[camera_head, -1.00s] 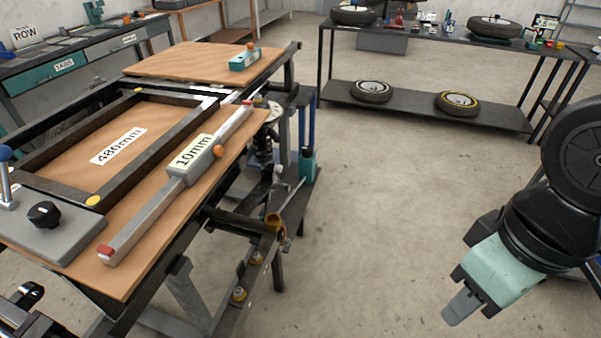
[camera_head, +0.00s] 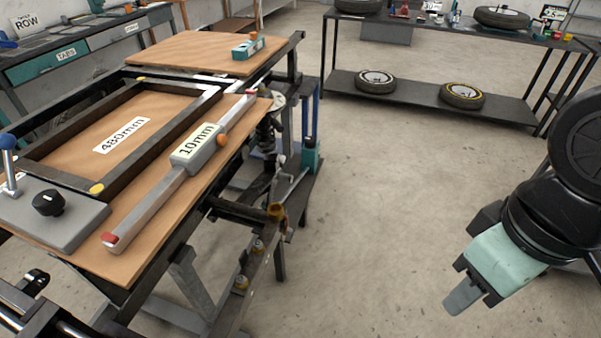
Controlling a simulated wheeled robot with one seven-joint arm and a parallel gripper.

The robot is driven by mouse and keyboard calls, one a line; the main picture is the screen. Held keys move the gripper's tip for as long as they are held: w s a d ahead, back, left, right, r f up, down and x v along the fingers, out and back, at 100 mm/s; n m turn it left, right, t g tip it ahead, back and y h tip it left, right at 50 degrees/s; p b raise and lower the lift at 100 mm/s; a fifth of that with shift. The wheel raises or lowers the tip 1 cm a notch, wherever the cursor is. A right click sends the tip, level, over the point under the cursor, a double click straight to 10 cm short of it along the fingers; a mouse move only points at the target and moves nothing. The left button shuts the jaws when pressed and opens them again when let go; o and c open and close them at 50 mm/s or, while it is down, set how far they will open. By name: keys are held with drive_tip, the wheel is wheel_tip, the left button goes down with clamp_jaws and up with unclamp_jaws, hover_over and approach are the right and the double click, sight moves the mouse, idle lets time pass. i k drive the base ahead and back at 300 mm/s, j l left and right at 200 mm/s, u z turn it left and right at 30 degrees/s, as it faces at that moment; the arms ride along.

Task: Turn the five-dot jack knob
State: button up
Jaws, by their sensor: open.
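Several small brass-coloured knobs or caps show on the dark stand under the bench: an upper one (camera_head: 277,211), a middle one (camera_head: 258,247) and a low one (camera_head: 241,283). They are too small to show any dots, so I cannot tell which is the five-dot jack knob. A black knob (camera_head: 47,202) stands on a grey plate at the bench's left; no dots show on it. My gripper (camera_head: 463,298), pale green with grey fingers, is open and empty at the right, over bare floor and well apart from the bench.
The wooden-topped bench (camera_head: 140,226) carries a dark frame (camera_head: 130,168) and a long bar gauge (camera_head: 150,205) marked 10mm. Bench legs and a blue-and-teal post (camera_head: 310,155) flank the stand. A shelf (camera_head: 415,98) with tyres stands behind. The floor (camera_head: 380,220) between is clear.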

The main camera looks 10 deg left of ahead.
sight(310, 141)
drive_tip(key=i+u, duration=0.15)
drive_tip(key=u, duration=0.25)
drive_tip(key=i+u, duration=0.1)
drive_tip(key=u, duration=0.25)
drive_tip(key=i+l+u, duration=0.3)
drive_tip(key=i+l, duration=0.2)
drive_tip(key=i+l+u, duration=0.25)
drive_tip(key=i+l, duration=0.55)
drive_tip(key=l, duration=0.15)
drive_tip(key=i+l, duration=0.65)
drive_tip(key=l, duration=0.2)
